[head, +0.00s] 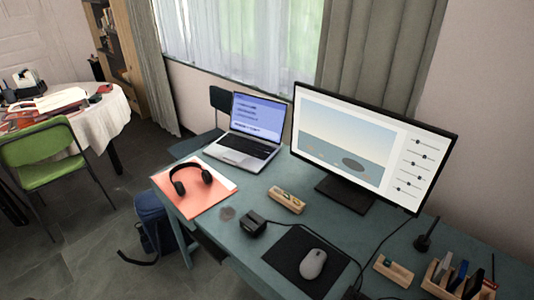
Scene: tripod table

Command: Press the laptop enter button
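The laptop (242,148) stands open at the far left end of the green-blue desk (262,248). Its screen (257,117) is lit blue with a few lines of text or bars, too small to read. Its dark keyboard (248,146) faces the left front of the desk. The enter button is too small to make out. Neither of my grippers is in the head view.
Black headphones (191,178) lie on an orange mat (208,202) in front of the laptop. A large monitor (371,142) stands right of it. A mouse (313,264), small black box (253,223) and wooden holder (286,200) are nearer. A blue bag (152,222) is on the floor.

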